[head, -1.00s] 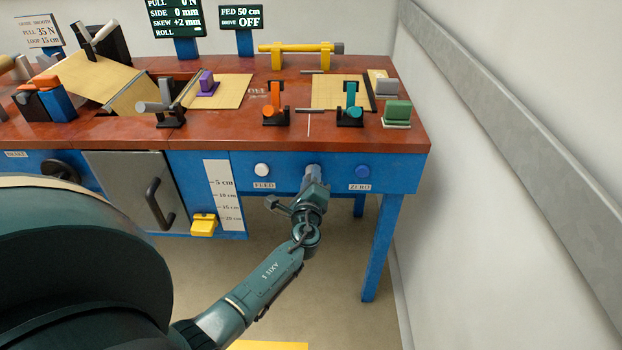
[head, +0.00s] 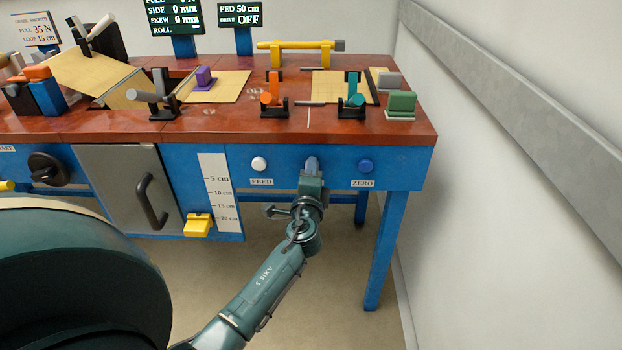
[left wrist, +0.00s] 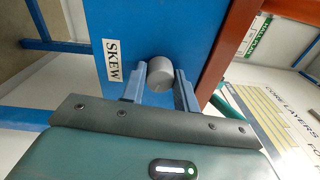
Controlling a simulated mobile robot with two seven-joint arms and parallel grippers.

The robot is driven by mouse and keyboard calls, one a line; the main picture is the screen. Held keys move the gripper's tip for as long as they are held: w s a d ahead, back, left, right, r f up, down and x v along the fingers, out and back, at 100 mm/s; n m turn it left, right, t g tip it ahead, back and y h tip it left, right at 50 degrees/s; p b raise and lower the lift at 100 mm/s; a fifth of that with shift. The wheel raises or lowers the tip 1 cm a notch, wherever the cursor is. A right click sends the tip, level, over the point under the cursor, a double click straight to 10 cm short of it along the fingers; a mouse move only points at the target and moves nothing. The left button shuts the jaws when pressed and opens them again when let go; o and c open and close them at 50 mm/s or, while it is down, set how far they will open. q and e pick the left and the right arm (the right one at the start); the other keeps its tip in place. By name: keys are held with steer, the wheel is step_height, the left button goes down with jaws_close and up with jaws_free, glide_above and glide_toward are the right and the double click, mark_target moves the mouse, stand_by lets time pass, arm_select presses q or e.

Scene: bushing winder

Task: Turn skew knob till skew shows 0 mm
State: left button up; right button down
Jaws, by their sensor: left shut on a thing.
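The skew knob (left wrist: 159,73) is a grey round knob on the blue front panel, above the SKEW label (left wrist: 114,61). My left gripper (left wrist: 160,85) is shut on it, one finger on each side. My right gripper is not in view.
A white FEED button (head: 259,164) and a blue ZERO button (head: 365,166) flank my gripper. Orange (head: 272,95) and teal (head: 353,95) levers stand on the red-brown tabletop (head: 225,125) above. A second display (head: 240,14) reads FED 50 cm, DRIVE OFF. A wall is at right.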

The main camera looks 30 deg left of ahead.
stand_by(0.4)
arm_select(q)
steer(key=o, duration=1)
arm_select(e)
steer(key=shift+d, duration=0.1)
arm_select(q)
steer(key=v, duration=1.3)
steer(key=shift+s+d+b, duration=0.1)
steer(key=shift+b, duration=0.3)
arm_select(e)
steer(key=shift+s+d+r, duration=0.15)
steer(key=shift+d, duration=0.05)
